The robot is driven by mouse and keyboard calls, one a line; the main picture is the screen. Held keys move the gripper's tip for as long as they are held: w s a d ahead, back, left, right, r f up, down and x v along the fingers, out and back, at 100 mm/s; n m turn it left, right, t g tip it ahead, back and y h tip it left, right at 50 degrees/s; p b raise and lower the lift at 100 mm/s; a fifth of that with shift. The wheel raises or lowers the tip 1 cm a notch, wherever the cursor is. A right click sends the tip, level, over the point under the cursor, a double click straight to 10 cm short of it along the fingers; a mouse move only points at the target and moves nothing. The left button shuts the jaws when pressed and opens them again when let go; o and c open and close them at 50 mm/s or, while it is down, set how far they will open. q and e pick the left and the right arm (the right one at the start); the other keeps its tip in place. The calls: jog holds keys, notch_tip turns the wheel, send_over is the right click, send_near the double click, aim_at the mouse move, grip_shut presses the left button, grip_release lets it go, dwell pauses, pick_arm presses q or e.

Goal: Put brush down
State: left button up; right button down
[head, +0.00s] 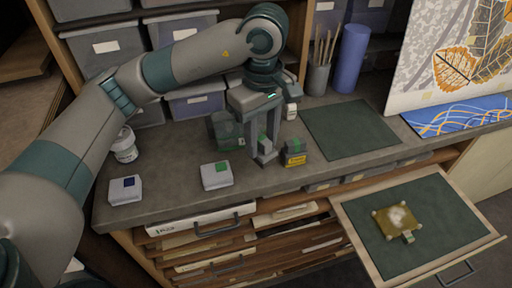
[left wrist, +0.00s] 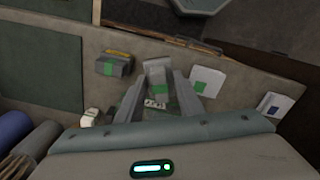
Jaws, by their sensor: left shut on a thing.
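My left gripper (head: 264,158) is over the grey worktop (head: 180,187) and shut on a narrow grey thing with a green patch, which I take for the brush (left wrist: 156,72). It stands between the two fingers in the left wrist view. In the head view the fingers hide most of it, with some green showing between them. Its lower end is close to the worktop; I cannot tell if it touches. My right gripper is in neither view.
A dark block with a yellow label (head: 295,154) stands just right of the gripper. A dark green mat (head: 350,128) is clear. An open drawer (head: 354,231) juts out at right.

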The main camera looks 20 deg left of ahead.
pick_arm(q)
jog(key=shift+s+a+f, duration=0.25)
jog(key=shift+a+f, duration=0.1)
jog(key=shift+a, duration=0.3)
jog(key=shift+d, duration=0.1)
jog(key=shift+f+p, duration=1.05)
jog(key=shift+f, duration=0.95)
